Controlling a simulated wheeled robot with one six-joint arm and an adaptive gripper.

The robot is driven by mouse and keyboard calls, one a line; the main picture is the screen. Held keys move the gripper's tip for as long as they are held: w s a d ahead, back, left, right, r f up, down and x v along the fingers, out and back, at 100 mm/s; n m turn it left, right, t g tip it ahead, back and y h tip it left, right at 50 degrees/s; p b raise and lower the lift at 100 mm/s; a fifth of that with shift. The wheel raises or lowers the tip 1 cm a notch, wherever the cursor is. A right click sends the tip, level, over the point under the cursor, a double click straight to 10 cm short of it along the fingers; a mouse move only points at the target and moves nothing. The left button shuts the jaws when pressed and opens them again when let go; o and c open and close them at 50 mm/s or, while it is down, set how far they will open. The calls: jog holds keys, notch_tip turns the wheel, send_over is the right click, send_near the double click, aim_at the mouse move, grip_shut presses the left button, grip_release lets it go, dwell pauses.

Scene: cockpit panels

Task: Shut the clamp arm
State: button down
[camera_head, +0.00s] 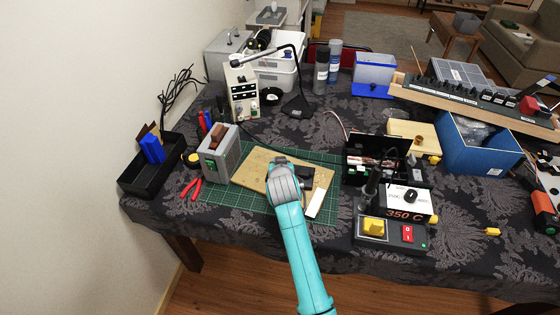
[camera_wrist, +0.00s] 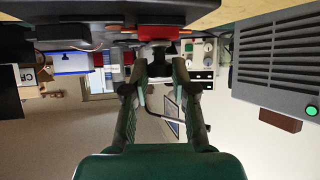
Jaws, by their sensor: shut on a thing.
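My gripper (camera_wrist: 157,68) has its two dark fingers closed in on a dark part below a red piece (camera_wrist: 157,36) in the wrist view. The dark part appears to belong to the clamp arm, but its full shape and angle are hidden. In the head view my gripper (camera_head: 281,162) is at the wooden board (camera_head: 250,172), mostly hidden by my grey wrist. Small dark parts (camera_head: 305,174) show just right of the wrist on the board. The rest of the clamp is hidden there.
The board lies on a green cutting mat (camera_head: 240,203). A grey vented box (camera_head: 220,160) stands close to the left, and an open black box (camera_head: 372,160) to the right. A white strip (camera_head: 315,204) lies by the board's right edge. Red pliers (camera_head: 191,188) lie at left.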

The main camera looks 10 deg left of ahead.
jog(key=c, duration=0.9)
grip_release()
jog(key=shift+c, duration=0.2)
jog(key=v, duration=1.2)
jog(key=shift+f, duration=0.15)
